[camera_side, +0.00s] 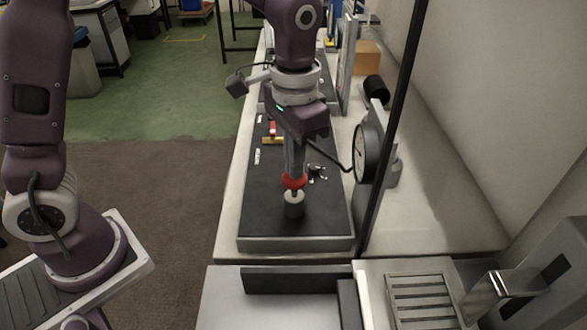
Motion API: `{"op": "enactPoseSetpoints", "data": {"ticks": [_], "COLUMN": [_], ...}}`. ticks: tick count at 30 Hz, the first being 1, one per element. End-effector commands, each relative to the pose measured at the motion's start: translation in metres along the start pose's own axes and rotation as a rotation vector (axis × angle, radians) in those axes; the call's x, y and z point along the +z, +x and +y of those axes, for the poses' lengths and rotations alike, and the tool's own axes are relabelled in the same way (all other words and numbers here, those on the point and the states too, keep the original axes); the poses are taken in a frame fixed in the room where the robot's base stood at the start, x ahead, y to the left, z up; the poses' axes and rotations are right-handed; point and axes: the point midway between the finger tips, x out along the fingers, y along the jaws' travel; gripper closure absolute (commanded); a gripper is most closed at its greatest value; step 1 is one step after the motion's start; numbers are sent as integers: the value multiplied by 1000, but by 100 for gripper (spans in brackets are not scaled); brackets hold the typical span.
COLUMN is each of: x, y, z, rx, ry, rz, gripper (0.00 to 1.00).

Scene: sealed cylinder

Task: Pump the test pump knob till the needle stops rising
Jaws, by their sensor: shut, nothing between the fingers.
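The red pump knob (293,181) sits on top of a short grey cylindrical pump body (294,205) near the front of the dark board. My gripper (293,171) points straight down with its fingers shut, right above the knob. The fingertips look in contact with the knob's top, but the exact gap is hard to tell. A round gauge (364,153) stands to the right of the board, seen nearly edge-on. Its needle cannot be read from here.
The dark board (265,225) lies on a light bench (232,205). A red and yellow part (272,131) and a small metal fitting (317,171) are on the board. A dark upright post (391,120) stands at right. Metal trays (300,281) are in front.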

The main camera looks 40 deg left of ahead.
Motion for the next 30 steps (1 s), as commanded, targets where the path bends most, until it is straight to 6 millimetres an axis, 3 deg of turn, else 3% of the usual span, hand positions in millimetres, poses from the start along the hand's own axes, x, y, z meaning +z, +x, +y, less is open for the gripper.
{"op": "enactPoseSetpoints", "data": {"ticks": [30], "x": [0], "y": [15], "z": [0], "rx": [0], "ry": [0], "rz": [-1], "gripper": [100]}}
